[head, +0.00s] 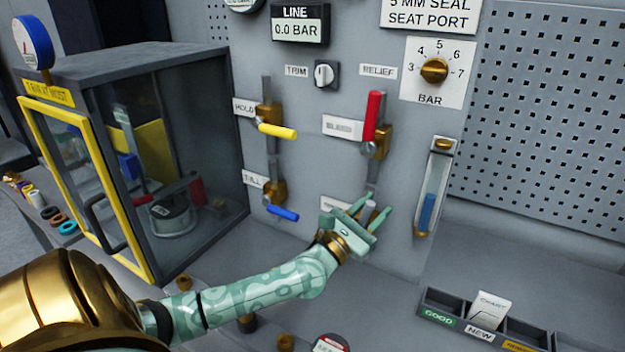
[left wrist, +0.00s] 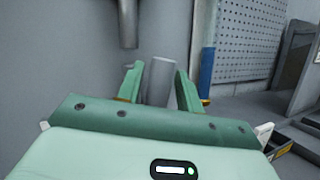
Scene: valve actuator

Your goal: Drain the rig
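The grey wall panel carries a line display (head: 299,29) reading 0.0 BAR. A valve with a red handle (head: 373,116), labelled BLEED, has its handle upright. The yellow handle (head: 277,131), labelled HOLD, and the blue handle (head: 282,212), labelled FILL, stick out roughly sideways. My left gripper (head: 368,214) is at the lower valve below the red one. Its fingers stand apart on either side of a grey cylindrical handle (left wrist: 160,82), with a slight gap visible in the left wrist view. The label there is mostly hidden by my gripper. My right gripper is not in view.
A sight tube (head: 432,190) with blue inside is right of my gripper. A glass-sided cabinet (head: 150,160) with a yellow-framed door stands at left. A sorting tray (head: 470,318) is at lower right. A pressure dial (head: 434,70) is at upper right.

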